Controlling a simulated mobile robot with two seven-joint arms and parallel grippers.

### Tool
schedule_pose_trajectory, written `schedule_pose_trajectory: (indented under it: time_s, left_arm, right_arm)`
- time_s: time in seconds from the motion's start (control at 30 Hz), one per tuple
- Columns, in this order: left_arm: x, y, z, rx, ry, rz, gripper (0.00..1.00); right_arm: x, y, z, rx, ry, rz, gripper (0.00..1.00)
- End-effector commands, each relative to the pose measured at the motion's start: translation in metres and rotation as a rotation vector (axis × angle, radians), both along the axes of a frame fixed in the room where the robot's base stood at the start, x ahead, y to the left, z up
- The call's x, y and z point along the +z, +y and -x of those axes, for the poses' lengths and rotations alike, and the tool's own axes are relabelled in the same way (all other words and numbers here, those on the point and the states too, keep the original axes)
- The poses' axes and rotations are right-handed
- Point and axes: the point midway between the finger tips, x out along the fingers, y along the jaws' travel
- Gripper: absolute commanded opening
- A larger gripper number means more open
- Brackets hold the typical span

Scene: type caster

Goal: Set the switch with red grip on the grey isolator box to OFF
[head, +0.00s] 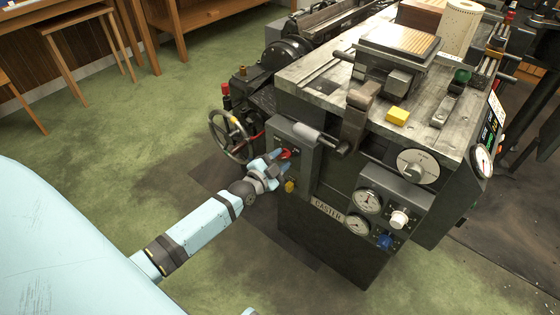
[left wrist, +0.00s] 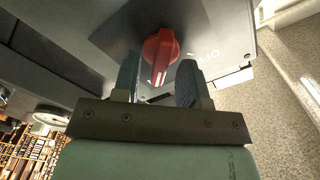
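The grey isolator box (head: 293,133) is on the near left corner of the caster machine. Its switch with red grip (head: 287,153) is on the front face, partly hidden by my left gripper (head: 278,160). In the left wrist view, the red grip (left wrist: 160,55) lies between the two fingers of my left gripper (left wrist: 158,83).
A yellow knob (head: 290,186) sits just below the gripper. A handwheel (head: 231,136) is to the left of the box. Gauges (head: 367,201) are to the right. Green floor is free at left.

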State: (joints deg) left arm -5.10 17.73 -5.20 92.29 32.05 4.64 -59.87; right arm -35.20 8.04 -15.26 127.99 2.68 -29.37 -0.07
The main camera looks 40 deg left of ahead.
Motion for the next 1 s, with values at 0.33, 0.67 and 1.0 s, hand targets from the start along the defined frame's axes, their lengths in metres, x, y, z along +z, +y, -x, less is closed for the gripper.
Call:
schedule_pose_trajectory:
  time_s: [0.33, 0.67, 1.0]
  left_arm:
    - [0.0001, -0.0002, -0.0012, 0.0, 0.0, 0.0, 0.23]
    - [0.0004, -0.0002, -0.001, -0.001, 0.001, 0.005, 0.0]
    - [0.0029, 0.0003, -0.0009, -0.001, 0.012, 0.131, 0.0]
  right_arm:
    - [0.0025, 0.0003, -0.0002, 0.001, -0.004, -0.002, 0.43]
    - [0.0032, 0.0003, -0.0002, 0.001, -0.005, -0.001, 0.43]
    - [0.0082, -0.0016, 0.0003, 0.0, 0.004, 0.012, 0.43]
